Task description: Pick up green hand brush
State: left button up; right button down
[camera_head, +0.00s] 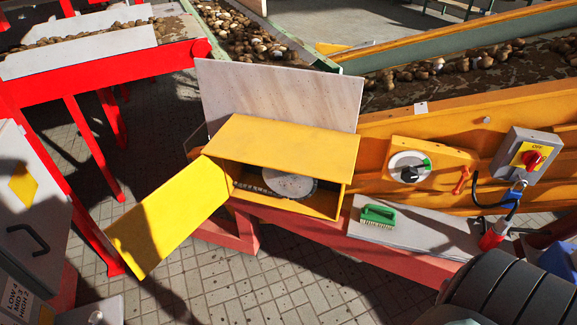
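The green hand brush (378,215) lies bristles down on a pale grey ledge (428,236), right of the middle of the head view. Its green handle is on top and its pale bristles show along the near side. Nothing covers it. Neither of my grippers shows in this view.
Left of the brush stands a yellow box (290,146) with its yellow door (172,217) swung open. Behind the ledge are a rotary dial (409,167) and a grey switch box (527,157) with a red knob. A red connector (493,236) stands at the ledge's right end.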

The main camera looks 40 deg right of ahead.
aim_at(374, 215)
jog(key=l+z, duration=0.1)
jog(key=z, duration=1.75)
